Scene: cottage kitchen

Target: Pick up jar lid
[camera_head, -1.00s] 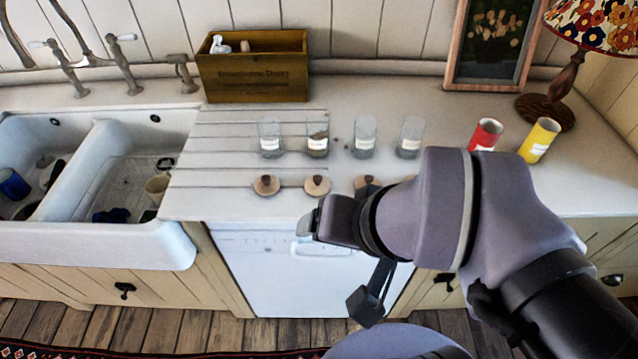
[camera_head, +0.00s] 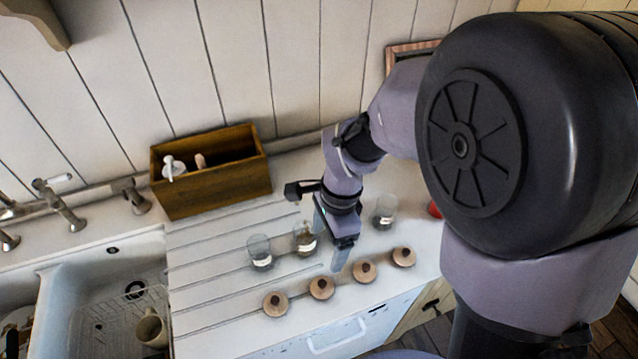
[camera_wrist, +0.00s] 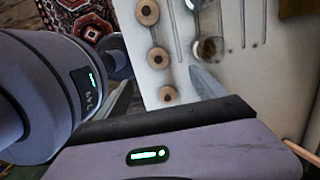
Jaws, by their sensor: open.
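Several round wooden jar lids with dark knobs lie in a row along the front of the counter in the head view: a leftmost one (camera_head: 275,303), a second (camera_head: 321,287), a third (camera_head: 364,271) and a rightmost one (camera_head: 404,256). My gripper (camera_head: 340,258) points down behind the two middle lids, empty and open. In the wrist view three lids show, and the lowest one (camera_wrist: 168,94) appears between the spread fingers. It is apart from both fingers. I cannot tell the fingertips' exact height above the counter.
Glass jars stand behind the lids: one at left (camera_head: 260,252), one with dark contents (camera_head: 305,238) and one right of my gripper (camera_head: 385,212). A wooden box (camera_head: 212,172) stands at the back. The sink (camera_head: 105,300) is at left. A patterned rug (camera_wrist: 85,20) lies on the floor.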

